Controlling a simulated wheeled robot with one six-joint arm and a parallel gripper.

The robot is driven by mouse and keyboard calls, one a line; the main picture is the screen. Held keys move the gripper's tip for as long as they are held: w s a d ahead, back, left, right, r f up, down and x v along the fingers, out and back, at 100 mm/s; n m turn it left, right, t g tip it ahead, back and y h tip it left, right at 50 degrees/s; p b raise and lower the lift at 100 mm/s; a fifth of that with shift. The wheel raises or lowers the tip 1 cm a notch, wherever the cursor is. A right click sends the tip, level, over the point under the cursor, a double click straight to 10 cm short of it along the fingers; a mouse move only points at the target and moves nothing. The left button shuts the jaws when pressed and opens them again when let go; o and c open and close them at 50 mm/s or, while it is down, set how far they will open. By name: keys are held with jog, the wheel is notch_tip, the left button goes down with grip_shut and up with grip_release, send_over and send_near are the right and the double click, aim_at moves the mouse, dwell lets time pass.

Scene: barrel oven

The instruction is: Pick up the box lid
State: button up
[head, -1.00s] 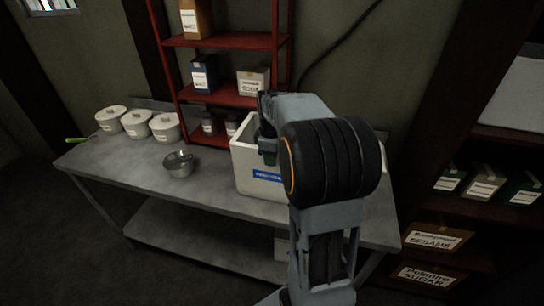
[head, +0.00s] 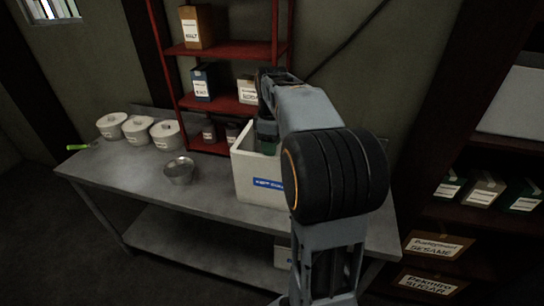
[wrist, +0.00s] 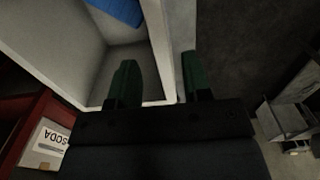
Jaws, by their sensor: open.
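A white open-topped box (head: 257,182) with a blue label stands on the metal table. My gripper (head: 266,145) points down at the box's opening, and my arm hides the box's right side. In the wrist view, the green fingers of my gripper (wrist: 158,62) are open. The left finger is over the box's inside and the right finger is beyond its wall (wrist: 154,35). A pale strip (wrist: 182,28) runs along that wall between the fingers. It may be the box lid on edge, but I cannot tell. Something blue (wrist: 118,10) shows in the box.
A red shelf (head: 228,100) with cartons and jars stands behind the box. A metal bowl (head: 179,171) and several lidded white pots (head: 137,130) are to the left on the table (head: 120,173). A dark shelf unit with labelled boxes (head: 437,246) is at the right.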

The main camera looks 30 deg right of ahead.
notch_tip(320, 180, up, 4)
jog(key=shift+f, duration=0.2)
jog(key=shift+a+r, duration=0.2)
jog(key=s+a+f+m+t, duration=0.2)
jog(key=s+a, duration=0.4)
jog(key=a, duration=0.3)
jog(key=shift+s+f+m, duration=0.15)
jog(key=shift+f+m, duration=0.35)
jog(key=shift+m, duration=0.5)
jog(key=shift+o, duration=0.3)
jog(key=s+a+f+m+t, duration=0.1)
jog(key=s+a+f+m, duration=0.3)
jog(key=s+f, duration=0.3)
jog(key=shift+s+a+t, duration=0.3)
jog(key=shift+a+t, duration=0.1)
jog(key=shift+a, duration=0.5)
jog(key=shift+s+f+m, duration=0.15)
jog(key=shift+f+m, duration=0.15)
